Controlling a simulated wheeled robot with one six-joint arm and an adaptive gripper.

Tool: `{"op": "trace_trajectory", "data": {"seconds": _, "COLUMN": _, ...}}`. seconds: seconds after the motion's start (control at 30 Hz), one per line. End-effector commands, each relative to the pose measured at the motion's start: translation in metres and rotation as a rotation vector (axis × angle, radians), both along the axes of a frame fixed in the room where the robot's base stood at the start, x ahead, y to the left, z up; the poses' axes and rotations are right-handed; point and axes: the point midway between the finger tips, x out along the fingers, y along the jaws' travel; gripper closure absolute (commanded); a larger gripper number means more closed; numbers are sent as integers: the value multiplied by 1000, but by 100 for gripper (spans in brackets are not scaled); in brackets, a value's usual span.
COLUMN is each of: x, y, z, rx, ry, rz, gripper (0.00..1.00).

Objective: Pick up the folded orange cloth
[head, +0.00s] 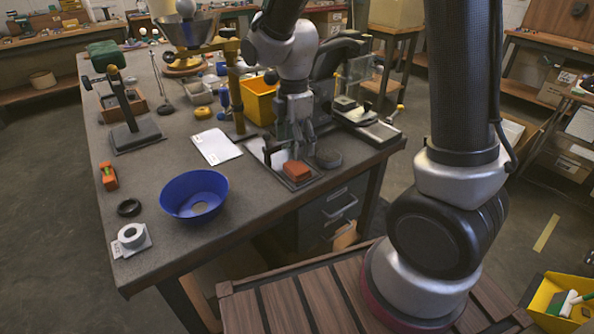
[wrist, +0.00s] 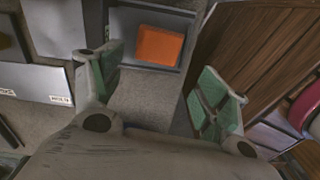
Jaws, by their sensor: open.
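The folded orange cloth (head: 297,171) is a small orange-red block shape. It lies in a shallow dark-rimmed tray (head: 312,182) near the table's front right edge. In the wrist view the cloth (wrist: 160,46) shows at the upper middle, lying flat on the tray's grey floor. My gripper (head: 283,150) is pointing down just behind the cloth in the head view. In the wrist view my gripper (wrist: 158,100) is open, its greenish pads wide apart. Nothing is between the fingers, and the cloth is beyond the fingertips, apart from them.
A blue bowl (head: 194,195) stands left of the tray. A white paper sheet (head: 216,146) lies behind the bowl. The tabletop between bowl and tray is clear.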

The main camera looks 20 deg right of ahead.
Motion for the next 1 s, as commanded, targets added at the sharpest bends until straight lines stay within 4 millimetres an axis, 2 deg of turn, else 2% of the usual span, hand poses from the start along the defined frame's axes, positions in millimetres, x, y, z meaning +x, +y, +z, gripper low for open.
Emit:
{"op": "trace_trajectory", "data": {"seconds": 0.17, "x": 0, "y": 0, "z": -9, "rx": 0, "ry": 0, "rz": 68, "gripper": 25}}
{"op": "trace_trajectory", "data": {"seconds": 0.6, "x": 3, "y": -2, "z": -70, "rx": 0, "ry": 2, "rz": 65, "gripper": 25}}
{"op": "trace_trajectory", "data": {"seconds": 0.7, "x": 3, "y": -2, "z": -77, "rx": 0, "ry": -1, "rz": 65, "gripper": 25}}
{"op": "trace_trajectory", "data": {"seconds": 0.9, "x": 3, "y": -1, "z": -78, "rx": 1, "ry": -2, "rz": 65, "gripper": 25}}
{"op": "trace_trajectory", "data": {"seconds": 0.93, "x": 3, "y": -1, "z": -78, "rx": 1, "ry": -2, "rz": 64, "gripper": 27}}
{"op": "trace_trajectory", "data": {"seconds": 1.0, "x": 3, "y": -1, "z": -78, "rx": 1, "ry": -2, "rz": 64, "gripper": 40}}
